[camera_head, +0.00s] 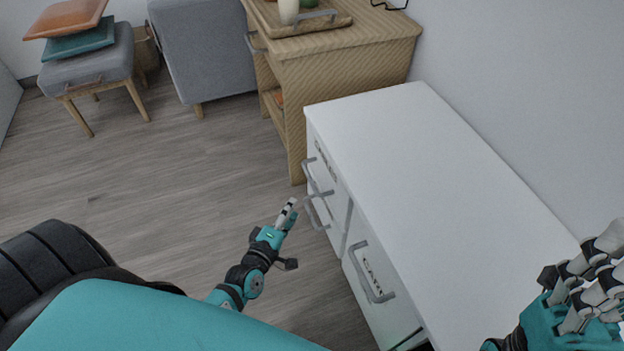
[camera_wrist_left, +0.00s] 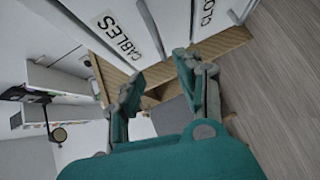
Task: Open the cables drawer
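The cables drawer (camera_wrist_left: 103,15) is a white front at the upper left of the left wrist view, with a black CABLES label (camera_wrist_left: 118,38) and a grey bar handle (camera_wrist_left: 150,28). The drawer looks shut. My left gripper (camera_wrist_left: 160,80) is open and empty, its fingers on either side of the handle's lower end in that view; I cannot tell whether they touch it. In the head view my left gripper (camera_head: 290,211) is just left of the far drawer handles. My right gripper (camera_head: 604,262) is above the desk top at the lower right, its fingers apart and empty.
The white desk (camera_head: 430,170) has another drawer handle (camera_head: 364,277) nearer me. A second labelled drawer (camera_wrist_left: 208,12) adjoins the cables drawer. A wooden cabinet (camera_head: 345,75) with a tray stands behind the desk. The floor (camera_head: 190,190) to the left is clear.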

